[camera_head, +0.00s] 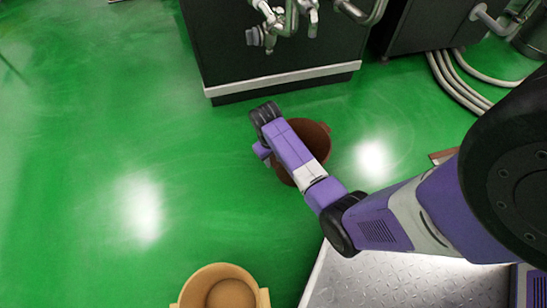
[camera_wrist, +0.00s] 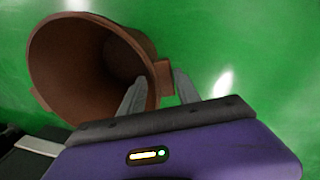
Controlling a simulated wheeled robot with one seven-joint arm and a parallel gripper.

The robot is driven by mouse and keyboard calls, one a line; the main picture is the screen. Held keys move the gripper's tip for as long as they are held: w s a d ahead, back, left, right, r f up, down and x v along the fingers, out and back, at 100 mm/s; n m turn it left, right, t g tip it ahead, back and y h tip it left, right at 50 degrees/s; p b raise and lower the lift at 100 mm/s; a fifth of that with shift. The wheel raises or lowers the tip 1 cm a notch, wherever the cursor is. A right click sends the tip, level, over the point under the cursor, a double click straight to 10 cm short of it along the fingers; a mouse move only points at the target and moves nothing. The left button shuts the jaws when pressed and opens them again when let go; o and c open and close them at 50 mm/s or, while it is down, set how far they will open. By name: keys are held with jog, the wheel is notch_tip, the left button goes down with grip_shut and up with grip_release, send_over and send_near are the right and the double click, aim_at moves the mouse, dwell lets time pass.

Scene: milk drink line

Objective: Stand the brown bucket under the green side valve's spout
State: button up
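The brown bucket (camera_head: 322,141) is on the green floor in front of a dark machine, partly hidden by my arm in the head view. In the wrist view the bucket (camera_wrist: 60,62) shows its open mouth, with a small lug on its right rim. My gripper (camera_wrist: 160,77) is at that rim, its two fingers spread. One finger overlaps the bucket's mouth, the other is just outside the lug; firm contact cannot be made out. Metal valves and spouts (camera_head: 285,20) jut from the machine at the top of the head view. I cannot tell which is the green one.
The dark machine (camera_head: 270,55) has a pale skirting strip near the floor. A tan bucket (camera_head: 222,290) stands at the bottom. Hoses (camera_head: 455,80) lie at the upper right. Open green floor lies to the left and between the bucket and the machine.

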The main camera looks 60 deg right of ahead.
jog(key=shift+o, duration=0.9)
notch_tip(320, 180, up, 12)
jog(key=a+p, duration=0.1)
jog(key=p, duration=0.5)
jog(key=s+a+n+t+h, duration=0.1)
jog(key=s+a+n+t, duration=0.1)
jog(key=s+a+t, duration=0.35)
jog(key=s+a+n+t+h, duration=0.1)
jog(key=s+a+t, duration=0.15)
jog(key=a, duration=0.65)
jog(key=s+a+r+t+y, duration=0.1)
jog(key=s+a+r+t, duration=0.1)
jog(key=r, duration=0.6)
jog(key=s+a+r+n+t+y, duration=0.1)
jog(key=s+a+r+t, duration=0.2)
jog(key=r, duration=0.6)
jog(key=s+a+r+n+t+y, duration=0.1)
jog(key=s+a+r, duration=0.3)
jog(key=r, duration=0.5)
jog(key=shift+s+a+t, duration=0.2)
jog(key=shift+t, duration=0.6)
